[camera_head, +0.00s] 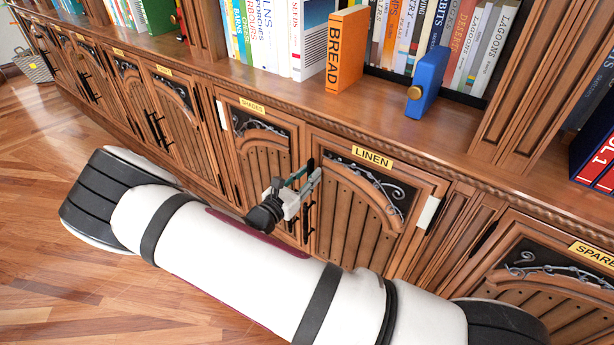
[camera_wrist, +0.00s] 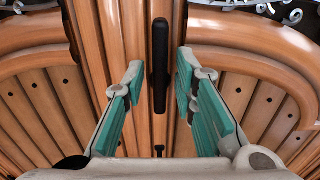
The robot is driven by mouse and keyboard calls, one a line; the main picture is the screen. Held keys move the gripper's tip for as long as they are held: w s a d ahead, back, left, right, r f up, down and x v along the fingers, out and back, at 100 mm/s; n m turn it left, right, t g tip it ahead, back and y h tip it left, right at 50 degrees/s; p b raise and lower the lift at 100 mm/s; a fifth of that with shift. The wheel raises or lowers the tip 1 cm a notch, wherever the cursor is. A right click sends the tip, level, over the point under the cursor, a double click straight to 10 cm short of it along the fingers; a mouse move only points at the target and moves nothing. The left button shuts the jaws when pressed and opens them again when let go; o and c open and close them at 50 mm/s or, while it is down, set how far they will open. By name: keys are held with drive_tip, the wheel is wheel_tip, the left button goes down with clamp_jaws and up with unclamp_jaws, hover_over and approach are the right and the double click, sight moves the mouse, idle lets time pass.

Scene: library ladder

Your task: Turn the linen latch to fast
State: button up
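The linen cabinet door (camera_head: 360,215) is closed, under a yellow LINEN label (camera_head: 372,157). A black upright bar, which looks like the linen latch (camera_head: 310,164), is at the door's left edge, just above my gripper (camera_head: 299,190). In the wrist view the bar (camera_wrist: 160,55) stands vertical at the seam between two doors. My gripper (camera_wrist: 158,95) is open, with its teal-padded fingers on either side of the bar and visible gaps to it. I cannot tell how deep the fingers reach. Whether the bar's upright position means fast is not readable.
Dark pull handles (camera_head: 308,218) sit below my gripper. The door to the left (camera_head: 262,160) is closed. On the ledge above stand an orange BREAD block (camera_head: 346,50) and a blue block with a gold knob (camera_head: 428,82). Open wooden floor (camera_head: 60,240) lies at the left.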

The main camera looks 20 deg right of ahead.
clamp_jaws()
drive_tip(key=shift+n, duration=0.4)
drive_tip(key=n, duration=0.5)
drive_tip(key=w+a+f+n+p, duration=0.1)
drive_tip(key=n, duration=0.5)
drive_tip(key=f+n+p, duration=0.1)
drive_tip(key=n, duration=0.5)
drive_tip(key=shift+w+a, duration=0.15)
drive_tip(key=shift+w, duration=0.05)
idle(0.3)
drive_tip(key=shift+o, duration=1.9)
unclamp_jaws()
